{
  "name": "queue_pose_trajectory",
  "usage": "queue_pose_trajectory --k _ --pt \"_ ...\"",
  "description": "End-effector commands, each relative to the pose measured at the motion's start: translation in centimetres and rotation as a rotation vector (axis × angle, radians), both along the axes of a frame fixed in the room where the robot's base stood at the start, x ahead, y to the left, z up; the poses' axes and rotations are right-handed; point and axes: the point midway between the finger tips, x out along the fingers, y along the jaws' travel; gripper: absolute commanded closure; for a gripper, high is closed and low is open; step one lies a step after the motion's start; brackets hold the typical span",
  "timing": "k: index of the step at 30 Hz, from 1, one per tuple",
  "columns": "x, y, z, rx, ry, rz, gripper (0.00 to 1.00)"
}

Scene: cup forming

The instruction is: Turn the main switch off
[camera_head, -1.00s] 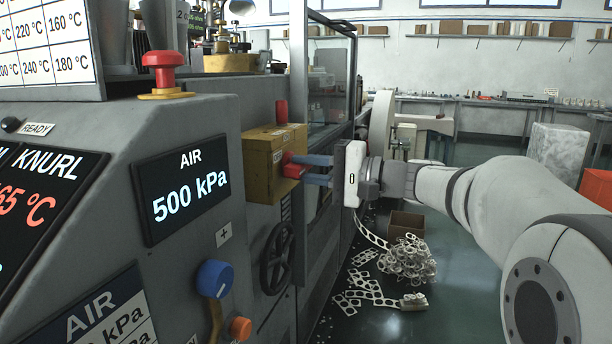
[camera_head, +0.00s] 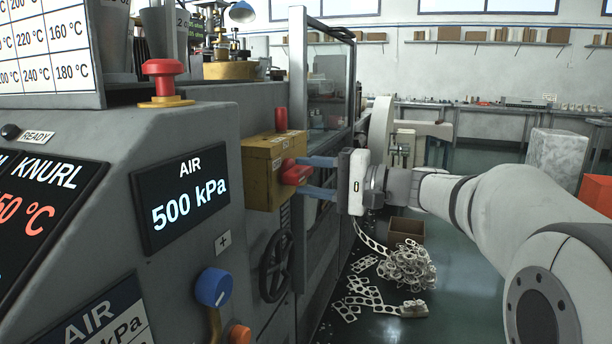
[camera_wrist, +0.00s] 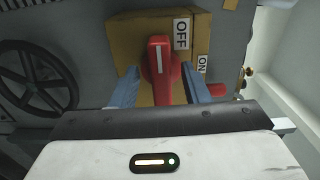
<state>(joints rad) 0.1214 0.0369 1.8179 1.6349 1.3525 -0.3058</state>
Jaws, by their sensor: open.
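The main switch is a yellow box (camera_head: 258,182) on the machine's side with a red handle (camera_head: 295,174) on its face. In the wrist view the red handle (camera_wrist: 160,68) has a white line pointing up the picture. An OFF label (camera_wrist: 182,33) is close to the handle's upper right, and an ON label (camera_wrist: 202,64) is lower right. My gripper (camera_head: 311,176) is open at the box. Its two blue fingers stand either side of the handle, with a gap to the right finger in the wrist view; contact on the left is unclear.
A red mushroom button (camera_head: 164,78) is on top of the machine at left. A blue knob (camera_head: 213,287), an orange button (camera_head: 239,334) and a handwheel (camera_head: 275,266) are below the box. Punched scrap (camera_head: 405,268) and a cardboard box (camera_head: 405,228) lie on the floor.

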Motion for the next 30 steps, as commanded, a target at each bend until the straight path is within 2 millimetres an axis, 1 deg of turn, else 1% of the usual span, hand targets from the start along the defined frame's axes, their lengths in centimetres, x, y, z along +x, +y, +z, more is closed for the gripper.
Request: queue_pose_trajectory --k 1,6,9,13,17,25,28,30 --pt "-0.2 -0.8 0.2 0.000 0.000 -0.004 0.58" --pt "-1.2 -3.7 0.2 0.001 0.000 -0.005 0.58" --pt "-1.7 -5.1 0.2 0.000 -0.001 -0.004 0.58" --pt "-2.2 -6.2 0.1 0.000 0.000 -0.003 0.58" --pt "-2.3 -6.6 0.1 0.001 0.000 -0.001 0.58" --pt "-2.4 -6.4 0.1 -0.005 0.002 0.000 0.58" --pt "-3.1 -5.8 0.4 -0.049 0.027 0.008 0.58" --pt "-4.2 -5.1 0.5 -0.118 0.065 0.017 0.58"
